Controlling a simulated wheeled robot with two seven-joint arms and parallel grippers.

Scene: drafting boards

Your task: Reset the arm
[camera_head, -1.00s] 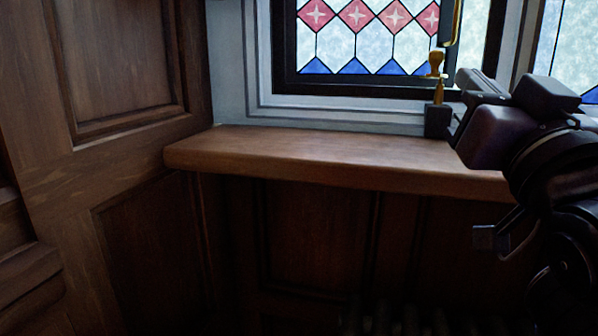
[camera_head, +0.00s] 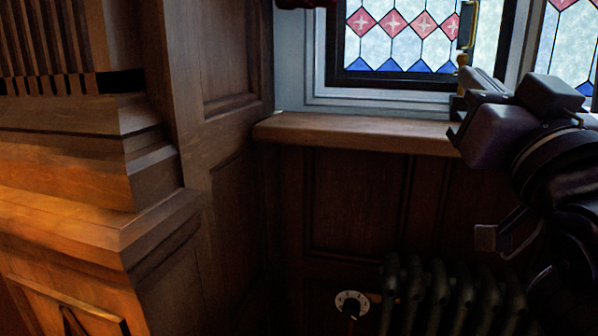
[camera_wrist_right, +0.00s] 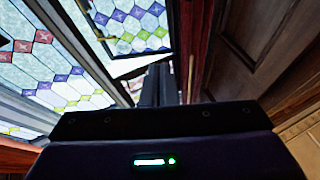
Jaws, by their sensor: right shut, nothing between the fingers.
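My right arm comes in from the right edge in the head view. Its gripper (camera_head: 458,106) is at the window sill's right part as seen in the picture and holds nothing. In the right wrist view the two dark fingers (camera_wrist_right: 155,86) are together, pointing toward the window and a dark red strip. I cannot tell whether the gripper touches the sill or is in front of it. My left gripper is not in view.
A wooden sill (camera_head: 350,132) runs below a stained-glass window (camera_head: 400,40). A dark radiator (camera_head: 440,295) with a round white dial (camera_head: 352,302) stands below. A stepped wooden panel structure (camera_head: 90,200) fills the left. The sill's visible top is bare.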

